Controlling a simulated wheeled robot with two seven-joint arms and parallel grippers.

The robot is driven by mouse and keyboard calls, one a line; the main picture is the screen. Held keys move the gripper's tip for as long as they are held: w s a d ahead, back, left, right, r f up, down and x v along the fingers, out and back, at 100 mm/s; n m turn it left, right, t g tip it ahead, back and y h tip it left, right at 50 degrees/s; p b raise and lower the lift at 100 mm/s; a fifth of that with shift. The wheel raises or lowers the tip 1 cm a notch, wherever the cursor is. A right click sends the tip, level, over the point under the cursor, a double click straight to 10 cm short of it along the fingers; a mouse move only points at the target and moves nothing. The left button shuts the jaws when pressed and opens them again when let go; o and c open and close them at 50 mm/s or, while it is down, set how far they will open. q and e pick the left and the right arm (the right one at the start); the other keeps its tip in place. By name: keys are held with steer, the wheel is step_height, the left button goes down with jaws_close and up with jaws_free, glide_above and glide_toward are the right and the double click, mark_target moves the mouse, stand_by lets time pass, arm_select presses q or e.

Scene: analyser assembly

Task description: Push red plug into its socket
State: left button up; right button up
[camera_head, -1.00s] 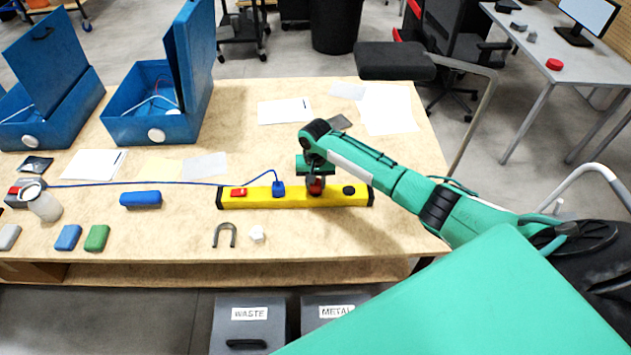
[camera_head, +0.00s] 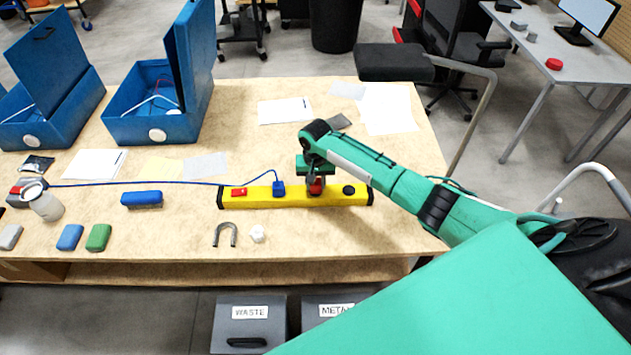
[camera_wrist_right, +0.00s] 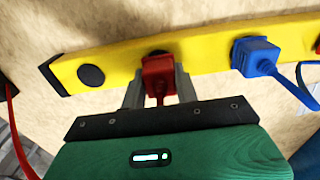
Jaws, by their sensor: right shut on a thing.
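A yellow power strip (camera_head: 258,203) lies along the table. My right gripper (camera_head: 316,184) points down over its right half and is shut on the red plug (camera_head: 316,188). In the right wrist view the red plug (camera_wrist_right: 158,72) sits between the two grey fingertips (camera_wrist_right: 159,88), over the strip (camera_wrist_right: 200,49). It appears to meet the strip's top, but how deep it sits is hidden. A blue plug (camera_head: 278,188) with a blue cable stands in the strip to the left; it also shows in the wrist view (camera_wrist_right: 255,56). My left gripper is out of view.
A dark round socket (camera_head: 348,190) is at the strip's right end and a red switch (camera_head: 239,192) at its left. A grey horseshoe magnet (camera_head: 224,235) and a small white piece (camera_head: 257,233) lie in front. Blue boxes (camera_head: 150,120) stand at the back left.

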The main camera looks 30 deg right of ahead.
steer(key=shift+p, duration=0.3)
steer(key=shift+f, duration=0.6)
stand_by(0.4)
steer(key=o, duration=1)
step_height(320, 180, up, 14)
steer(key=b, duration=0.3)
steer(key=shift+f, duration=0.1)
